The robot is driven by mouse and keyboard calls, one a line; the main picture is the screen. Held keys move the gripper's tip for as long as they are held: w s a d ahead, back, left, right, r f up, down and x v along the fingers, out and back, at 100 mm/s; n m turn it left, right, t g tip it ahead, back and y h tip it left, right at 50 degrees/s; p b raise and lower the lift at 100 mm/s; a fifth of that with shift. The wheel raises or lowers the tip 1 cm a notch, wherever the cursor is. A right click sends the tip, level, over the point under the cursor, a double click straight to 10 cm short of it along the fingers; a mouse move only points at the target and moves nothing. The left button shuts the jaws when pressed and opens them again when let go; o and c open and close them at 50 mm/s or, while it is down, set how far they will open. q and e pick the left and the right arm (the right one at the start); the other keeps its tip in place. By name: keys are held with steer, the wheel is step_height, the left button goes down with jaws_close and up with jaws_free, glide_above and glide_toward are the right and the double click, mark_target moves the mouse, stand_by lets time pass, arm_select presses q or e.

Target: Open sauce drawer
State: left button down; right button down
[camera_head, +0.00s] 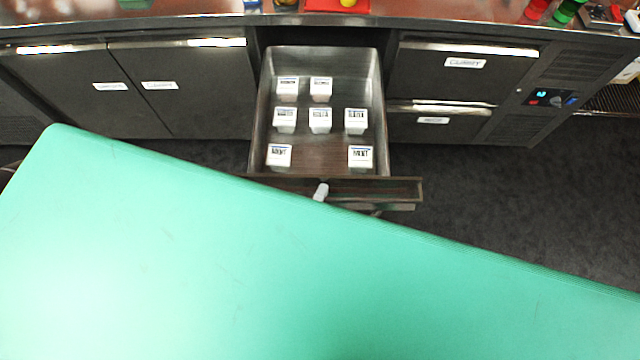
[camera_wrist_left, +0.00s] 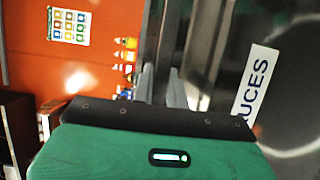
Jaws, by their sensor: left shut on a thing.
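The sauce drawer (camera_head: 255,125) is pulled out from the counter in the head view, with several white labelled containers (camera_head: 320,120) standing inside it. Its front (camera_head: 385,188) is the edge nearest me. A small pale piece, apparently a fingertip of my left gripper (camera_head: 321,191), shows at the middle of that front; the rest is hidden behind the green surface. In the left wrist view my two grey fingers (camera_wrist_left: 161,88) are shut on the drawer's front edge or handle, beside the white SAUCES label (camera_wrist_left: 255,85). The exact grip point is unclear. My right gripper is not in view.
Closed cabinet doors (camera_head: 185,95) stand left of the drawer. A closed CURRY drawer (camera_head: 440,75) and a control panel (camera_head: 550,97) are to its right. The dark floor (camera_head: 480,200) is clear at right. Small items stand on the steel counter above.

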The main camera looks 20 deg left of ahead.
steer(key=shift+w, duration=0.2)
arm_select(q)
steer(key=c, duration=1.7)
jaws_free()
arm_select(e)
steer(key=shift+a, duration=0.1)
